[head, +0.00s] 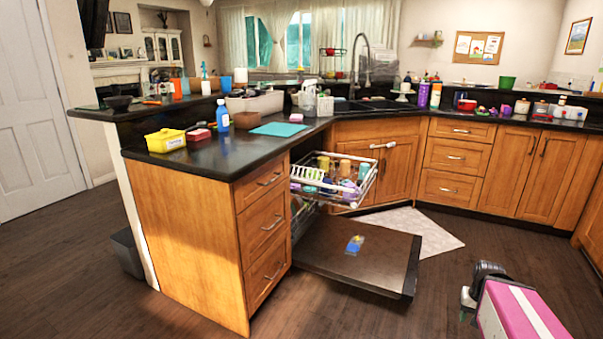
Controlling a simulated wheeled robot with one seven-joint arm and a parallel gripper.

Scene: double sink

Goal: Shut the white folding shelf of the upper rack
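The white wire upper rack (345,203) is pulled out of the open dishwasher below the counter. It holds several cups and bottles in yellow, teal, purple and brown. A white slatted piece (308,174) lies at the rack's left side and looks like the folding shelf, lowered and roughly flat. Another slatted white side rises at the rack's right. My gripper (468,303) is low at the lower right, in front of the pink and white part of my arm. It is well apart from the rack. Its fingers are small, and their opening is unclear.
The dishwasher door (360,257) is lowered, with a small blue and yellow item (355,244) on it. A light rug (412,229) lies behind it. Wooden drawers (262,225) flank the rack at the left. The floor right of the door is clear.

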